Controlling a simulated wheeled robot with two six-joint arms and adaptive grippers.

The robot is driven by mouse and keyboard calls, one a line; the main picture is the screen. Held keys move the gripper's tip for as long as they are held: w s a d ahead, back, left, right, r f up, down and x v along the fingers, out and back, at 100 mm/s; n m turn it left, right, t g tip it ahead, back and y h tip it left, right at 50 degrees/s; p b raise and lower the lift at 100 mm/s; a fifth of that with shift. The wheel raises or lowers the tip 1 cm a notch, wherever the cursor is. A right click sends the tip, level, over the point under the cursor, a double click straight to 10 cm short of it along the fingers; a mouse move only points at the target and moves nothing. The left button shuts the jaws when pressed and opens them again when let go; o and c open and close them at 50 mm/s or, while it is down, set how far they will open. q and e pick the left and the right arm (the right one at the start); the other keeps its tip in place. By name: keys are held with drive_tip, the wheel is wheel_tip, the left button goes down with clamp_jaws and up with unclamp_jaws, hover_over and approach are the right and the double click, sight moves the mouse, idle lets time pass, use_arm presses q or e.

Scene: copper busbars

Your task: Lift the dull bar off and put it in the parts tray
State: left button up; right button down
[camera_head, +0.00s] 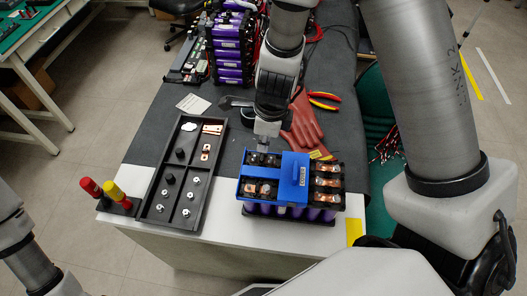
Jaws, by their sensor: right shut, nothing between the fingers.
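A battery module with purple cells (318,214) stands at the front of the table, under a blue cover (293,181). Several copper bars (327,183) show on its uncovered right side, and more pieces (259,188) show through openings at left. I cannot tell which bar is the dull one. The black parts tray (160,180) lies left of the module. My right gripper (263,149) points down over the module's back left corner, shut and empty; whether it touches is unclear. My left arm shows at the left edge, its gripper out of view.
The tray holds copper pieces (206,150), nuts and black caps. Red and yellow-handled tools (108,192) stand left of it. Red gloves (303,122), pliers (324,99) and a purple cell stack (229,50) lie behind. White table is clear between tray and module.

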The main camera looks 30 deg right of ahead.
drive_tip(key=shift+r, duration=0.5)
drive_tip(key=shift+f, duration=0.15)
drive_tip(key=c, duration=1.4)
unclamp_jaws()
wheel_tip(320, 180, up, 12)
drive_tip(key=d, duration=0.1)
drive_tip(key=shift+s, duration=0.4)
drive_tip(key=shift+d, duration=0.1)
